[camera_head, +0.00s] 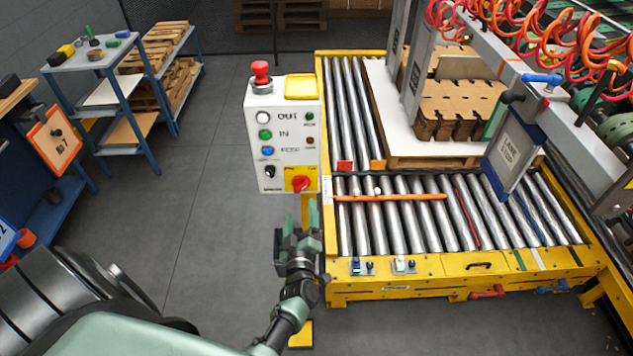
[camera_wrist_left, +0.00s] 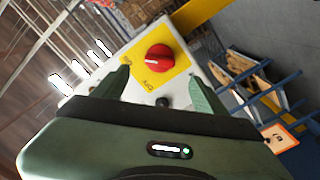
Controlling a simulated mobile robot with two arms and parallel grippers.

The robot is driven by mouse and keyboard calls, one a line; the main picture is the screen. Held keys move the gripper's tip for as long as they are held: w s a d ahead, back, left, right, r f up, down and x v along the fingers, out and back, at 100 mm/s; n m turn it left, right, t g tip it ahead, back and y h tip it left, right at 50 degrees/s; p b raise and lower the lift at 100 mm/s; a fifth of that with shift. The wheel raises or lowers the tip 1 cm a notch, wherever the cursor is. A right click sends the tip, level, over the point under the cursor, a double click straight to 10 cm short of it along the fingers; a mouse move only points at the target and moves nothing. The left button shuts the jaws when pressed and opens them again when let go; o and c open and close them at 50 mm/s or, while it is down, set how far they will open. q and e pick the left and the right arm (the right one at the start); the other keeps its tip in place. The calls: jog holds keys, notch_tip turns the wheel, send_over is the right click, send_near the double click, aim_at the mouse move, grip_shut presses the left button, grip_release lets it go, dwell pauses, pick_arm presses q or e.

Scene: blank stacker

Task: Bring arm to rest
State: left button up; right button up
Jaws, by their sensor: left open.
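My left gripper (camera_head: 300,222) is at the lower middle of the head view, just below the control box in the picture. It is open with nothing between its fingers; in the left wrist view its two green fingers (camera_wrist_left: 160,85) stand apart. The white control box (camera_head: 283,130) stands on a yellow post. It has a red rotary knob (camera_head: 299,183) on a yellow plate at its lower right. The knob also shows in the left wrist view (camera_wrist_left: 159,57), beyond and between the fingertips, and not touched as far as I can see. My right gripper is not in view.
A yellow-framed roller conveyor (camera_head: 460,270) stands right of the box, with a stack of brown cardboard blanks (camera_head: 455,108) behind. A sign panel (camera_head: 512,155) hangs over the rollers. A blue-framed cart (camera_head: 115,90) stands at the back left. The grey floor (camera_head: 200,200) between is clear.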

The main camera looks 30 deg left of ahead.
pick_arm(q)
jog(key=s+d+f+m+g+h+b, duration=0.2)
jog(key=s+d+f+m+h, duration=0.15)
jog(key=f, duration=0.65)
jog(key=s+d+f+m+g+h+b, duration=0.1)
jog(key=s+d+f+m+h+b, duration=0.25)
jog(key=f, duration=0.55)
jog(key=s+d+f+m+g+h, duration=0.2)
jog(key=s+d+f+m, duration=0.3)
jog(key=f, duration=0.5)
jog(key=s+f+m+g+b, duration=0.1)
jog(key=s+f+m+g, duration=0.1)
jog(key=s+f, duration=0.4)
jog(key=s+a+f+m+g+b, duration=0.1)
jog(key=s+f+g, duration=0.3)
jog(key=s, duration=1.2)
jog(key=s+a+f+m+g+b, duration=0.1)
jog(key=s+f+m+g+b, duration=0.1)
jog(key=s+f, duration=0.5)
jog(key=s+g, duration=0.1)
jog(key=s, duration=0.2)
jog(key=shift+s+a+f+m+h, duration=0.2)
jog(key=shift+s+f+m+h, duration=0.1)
jog(key=shift+s+f, duration=0.1)
